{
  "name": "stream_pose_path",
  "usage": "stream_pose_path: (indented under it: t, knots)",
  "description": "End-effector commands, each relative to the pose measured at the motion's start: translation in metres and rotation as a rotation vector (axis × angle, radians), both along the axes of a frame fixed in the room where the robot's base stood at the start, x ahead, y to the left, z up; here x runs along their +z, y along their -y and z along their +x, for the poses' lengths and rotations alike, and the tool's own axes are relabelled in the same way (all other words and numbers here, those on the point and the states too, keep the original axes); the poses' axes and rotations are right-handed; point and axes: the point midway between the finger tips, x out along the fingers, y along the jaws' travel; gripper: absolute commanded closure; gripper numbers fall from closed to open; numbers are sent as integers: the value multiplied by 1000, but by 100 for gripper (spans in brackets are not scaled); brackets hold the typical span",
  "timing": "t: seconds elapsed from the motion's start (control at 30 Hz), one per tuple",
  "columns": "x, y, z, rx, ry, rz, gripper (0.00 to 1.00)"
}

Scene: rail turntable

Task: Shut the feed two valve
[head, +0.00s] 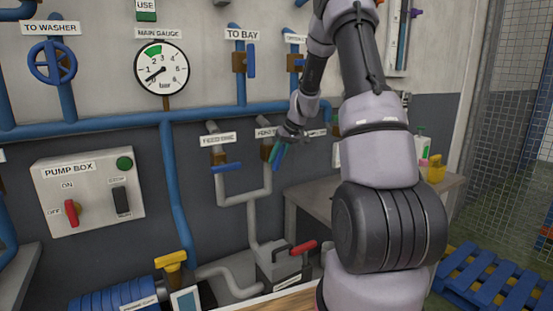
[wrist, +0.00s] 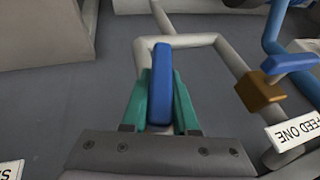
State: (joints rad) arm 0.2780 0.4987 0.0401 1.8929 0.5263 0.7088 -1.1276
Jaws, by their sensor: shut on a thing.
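The feed two valve handle (wrist: 159,85) is a blue lever in the middle of the wrist view. My gripper (wrist: 160,105) has its two teal fingers shut on it, one on each side. In the head view my gripper (head: 278,154) is at the feed two valve, below its label (head: 265,133), which my arm partly covers. The lever appears to run roughly along its pipe; its exact angle is hard to tell. The valve body is mostly hidden by my gripper and the lever.
The feed one valve (head: 226,168) is close on the left, its blue lever crosswise; it shows in the wrist view too (wrist: 263,90). A grey pipe (head: 246,199) joins both valves below. A pump box (head: 90,190) is further left. A table (head: 315,200) stands behind my arm.

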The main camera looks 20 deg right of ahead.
Motion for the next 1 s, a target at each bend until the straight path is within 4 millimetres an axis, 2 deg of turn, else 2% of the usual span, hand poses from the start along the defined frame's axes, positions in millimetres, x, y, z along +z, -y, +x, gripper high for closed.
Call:
stream_pose_path:
  t: [0.07, 1.0]
  knots:
    - [0, 4, 0, -8, -12, 68, 100]
    - [1, 1, 0, -4, -181, 941, 100]
